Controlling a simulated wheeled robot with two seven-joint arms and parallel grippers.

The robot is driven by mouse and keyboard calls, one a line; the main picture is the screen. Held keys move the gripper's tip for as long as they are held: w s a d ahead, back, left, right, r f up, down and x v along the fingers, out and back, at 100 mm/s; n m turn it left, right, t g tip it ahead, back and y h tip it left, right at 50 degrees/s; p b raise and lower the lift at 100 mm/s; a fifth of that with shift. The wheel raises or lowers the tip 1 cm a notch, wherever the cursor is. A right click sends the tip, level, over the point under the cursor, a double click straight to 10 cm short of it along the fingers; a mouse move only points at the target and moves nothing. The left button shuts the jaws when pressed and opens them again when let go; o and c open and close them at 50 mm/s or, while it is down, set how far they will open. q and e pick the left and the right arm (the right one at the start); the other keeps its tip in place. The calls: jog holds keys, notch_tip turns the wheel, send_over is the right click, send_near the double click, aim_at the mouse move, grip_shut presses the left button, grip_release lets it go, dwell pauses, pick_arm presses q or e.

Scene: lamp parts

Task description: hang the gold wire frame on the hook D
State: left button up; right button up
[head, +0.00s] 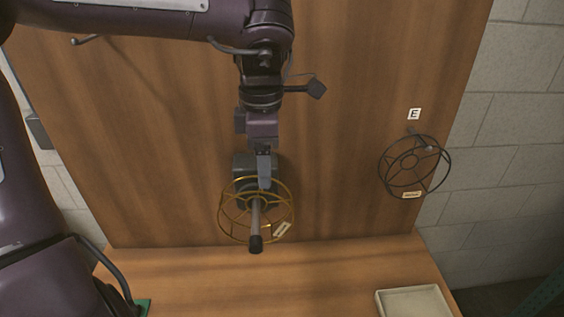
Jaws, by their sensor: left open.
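The gold wire frame (285,186) is a round wire ring with spokes and a small tag, in front of the wooden board in the lower middle of the head view. A grey rod with a dark tip (256,243) sticks out toward me and appears to pass through the frame's middle. My left gripper (264,184) points down at the frame's upper part, with its fingers open and overlapping the ring; I cannot tell whether they touch it. No label D shows, so I cannot pick out hook D; my left arm covers part of the board. My right gripper is not in view.
A black wire frame (446,163) with a tag hangs at the right below label E (414,114). A bare hook (86,40) shows at the upper left. A pale tray (382,303) sits at the table's lower right. The table's middle is clear.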

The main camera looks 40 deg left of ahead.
aim_at(259, 190)
pick_arm(q)
jog(key=f, duration=0.1)
jog(key=s+a+f, duration=0.1)
jog(key=f, duration=0.1)
jog(key=shift+s+a+f, duration=0.2)
jog(key=shift+s, duration=0.15)
jog(key=f, duration=0.1)
jog(key=f+p, duration=0.1)
jog(key=f, duration=0.1)
jog(key=shift+w+d+f, duration=0.15)
jog(key=shift+w+d, duration=0.05)
jog(key=shift+w, duration=0.15)
jog(key=shift+s+f, duration=0.1)
jog(key=shift+f, duration=0.25)
jog(key=c, duration=1.2)
jog(key=shift+o, duration=0.2)
jog(key=s+d, duration=0.9)
jog(key=s, duration=0.2)
jog(key=shift+s+d+b, duration=0.15)
jog(key=shift+d+b, duration=0.2)
jog(key=shift+b, duration=0.1)
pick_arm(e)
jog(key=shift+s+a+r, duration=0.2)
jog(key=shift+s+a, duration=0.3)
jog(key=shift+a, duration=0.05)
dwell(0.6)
